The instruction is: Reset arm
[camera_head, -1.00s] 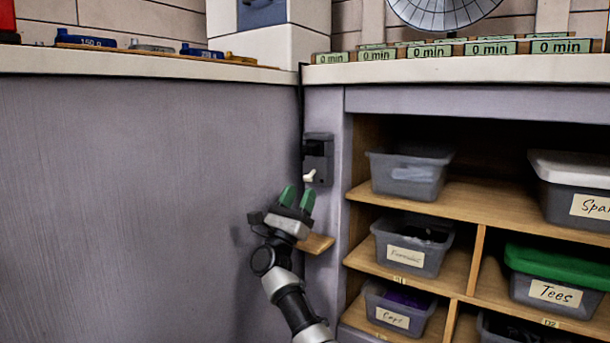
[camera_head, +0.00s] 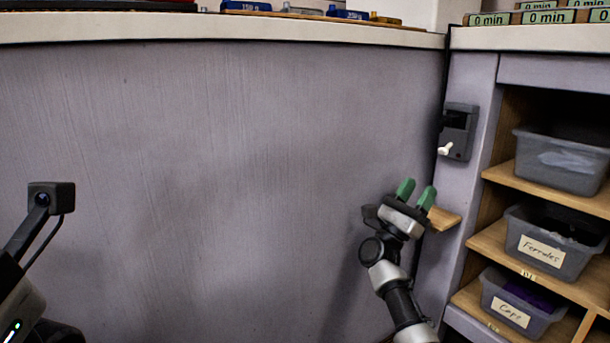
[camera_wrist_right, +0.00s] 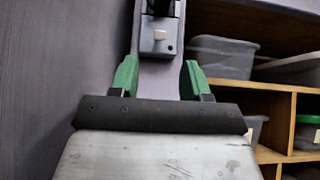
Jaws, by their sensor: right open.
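My right gripper (camera_head: 416,190) has two green fingers, apart and empty. It points up in front of the grey wall in the head view, below and left of a dark wall box (camera_head: 461,128) with a white lever (camera_head: 446,149). In the right wrist view the green fingers (camera_wrist_right: 157,80) stand apart with nothing between them. The wall box (camera_wrist_right: 160,38) shows beyond and above them, not touched. Part of my left arm (camera_head: 25,240) shows at the left edge of the head view; its fingers are not seen.
A small wooden ledge (camera_head: 444,219) sticks out just right of my right gripper. Wooden shelves (camera_head: 485,240) at the right hold grey bins labelled Ferrules (camera_head: 545,245) and Caps (camera_head: 515,312). A white counter (camera_head: 200,28) runs above. The wall between my arms is clear.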

